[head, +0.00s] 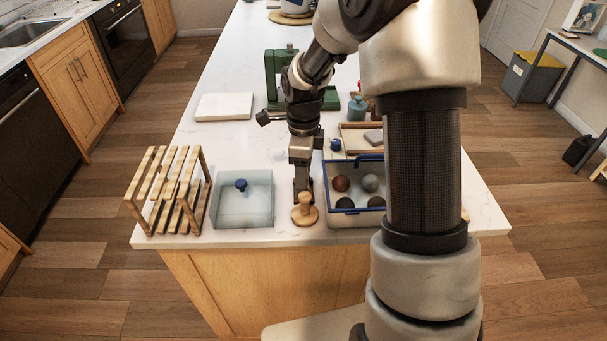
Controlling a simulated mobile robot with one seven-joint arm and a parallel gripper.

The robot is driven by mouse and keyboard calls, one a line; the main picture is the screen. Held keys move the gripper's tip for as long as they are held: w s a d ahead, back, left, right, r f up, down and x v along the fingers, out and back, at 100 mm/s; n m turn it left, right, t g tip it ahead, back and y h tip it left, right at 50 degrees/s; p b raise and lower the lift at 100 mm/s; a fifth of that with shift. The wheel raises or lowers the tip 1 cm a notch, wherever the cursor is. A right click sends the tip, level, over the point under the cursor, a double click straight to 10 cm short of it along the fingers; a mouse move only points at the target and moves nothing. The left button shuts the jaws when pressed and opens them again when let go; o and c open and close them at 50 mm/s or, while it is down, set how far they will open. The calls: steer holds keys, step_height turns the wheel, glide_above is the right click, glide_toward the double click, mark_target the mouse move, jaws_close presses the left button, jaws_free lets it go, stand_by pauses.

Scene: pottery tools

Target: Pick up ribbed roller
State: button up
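My gripper (302,190) points down near the front edge of the white worktop, between a clear box and a blue-rimmed bin. Its fingertips are small and dark, and their gap cannot be made out. A light wooden piece (305,211) with a round base and an upright knob stands just in front of the fingers; whether they touch it is unclear. I cannot make out ribs on it, so I cannot tell if it is the ribbed roller. No other clearly ribbed roller shows; my arm hides part of the worktop at the right.
The clear box (228,216) holds a blue-knobbed item (240,185). The blue-rimmed bin (352,221) holds several balls. A wooden slatted rack (196,190) stands at the left. Behind are a white slab (224,107), a green press (274,72) and a wooden-framed tray (350,127).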

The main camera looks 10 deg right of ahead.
steer(key=c, duration=0.9)
steer(key=shift+r, duration=0.1)
step_height(320, 180, up, 10)
steer(key=shift+f+p, duration=0.25)
steer(key=shift+p, duration=0.1)
steer(key=c, duration=0.4)
steer(key=shift+s+r+n, duration=0.15)
steer(key=shift+r+n, duration=0.05)
steer(key=shift+n, duration=0.4)
steer(key=shift+s+r+n+p, duration=0.1)
steer(key=shift+s+n+p, duration=0.75)
steer(key=shift+n, duration=2.65)
steer(key=shift+s+r+n+p, duration=0.1)
steer(key=shift+s+n+p, duration=0.75)
steer(key=shift+n, duration=2.65)
steer(key=shift+s+r+n+p, duration=0.1)
steer(key=shift+s+n+p, duration=0.75)
steer(key=shift+n, duration=2.65)
